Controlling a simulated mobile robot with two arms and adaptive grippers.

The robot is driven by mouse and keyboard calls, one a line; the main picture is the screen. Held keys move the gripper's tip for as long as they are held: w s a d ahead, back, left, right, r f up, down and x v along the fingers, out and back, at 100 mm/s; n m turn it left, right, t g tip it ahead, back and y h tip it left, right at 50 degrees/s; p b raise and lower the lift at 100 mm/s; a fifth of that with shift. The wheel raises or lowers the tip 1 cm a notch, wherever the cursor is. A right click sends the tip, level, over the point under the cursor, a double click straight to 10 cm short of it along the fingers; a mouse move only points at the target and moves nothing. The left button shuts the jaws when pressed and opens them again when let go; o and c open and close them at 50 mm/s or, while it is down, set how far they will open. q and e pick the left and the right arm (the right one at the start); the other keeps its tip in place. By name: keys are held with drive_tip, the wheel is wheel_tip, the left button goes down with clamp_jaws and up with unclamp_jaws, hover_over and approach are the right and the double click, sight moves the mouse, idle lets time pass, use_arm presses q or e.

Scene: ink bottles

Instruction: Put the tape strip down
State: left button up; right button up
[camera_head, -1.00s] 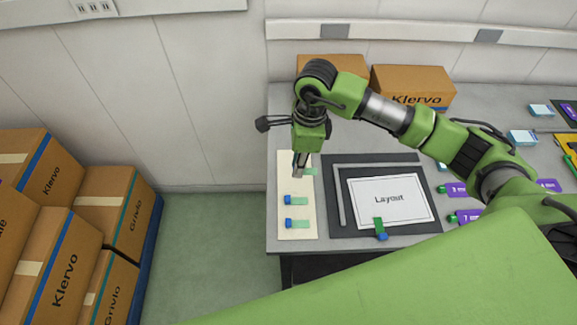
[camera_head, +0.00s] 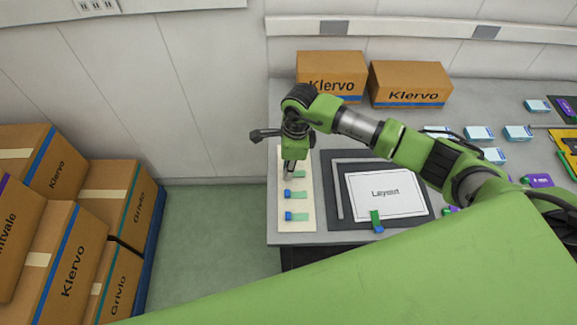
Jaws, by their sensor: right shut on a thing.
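My right gripper (camera_head: 290,168) points down over the upper part of the cream strip board (camera_head: 296,231) at the table's left end. It is shut on a tape strip, whose green part (camera_head: 301,174) shows just right of the fingertips. The fingers hide the rest of this strip. I cannot tell whether it touches the board. Two similar strips with blue ends lie below it on the board, a middle one (camera_head: 298,194) and a lower one (camera_head: 299,216). Another blue-and-green strip (camera_head: 375,217) lies at the lower edge of the Layout sheet (camera_head: 400,205). My left gripper is out of view.
The dark mat (camera_head: 345,232) with a grey ruler (camera_head: 339,190) lies right of the board. Two Klervo cartons, left (camera_head: 331,70) and right (camera_head: 410,78), stand at the table's back. Several small boxes and purple cards lie at the right.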

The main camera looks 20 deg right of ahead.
drive_tip(key=shift+f, duration=0.25)
drive_tip(key=o, duration=0.7)
drive_tip(key=shift+r, duration=0.1)
drive_tip(key=shift+r+p, duration=0.45)
wheel_tip(320, 180, up, 12)
drive_tip(key=d+b, duration=0.1)
drive_tip(key=b, duration=0.3)
drive_tip(key=shift+s+f+b, duration=0.15)
drive_tip(key=shift+f+b, duration=0.05)
drive_tip(key=shift+b, duration=0.15)
drive_tip(key=shift+d+f, duration=0.1)
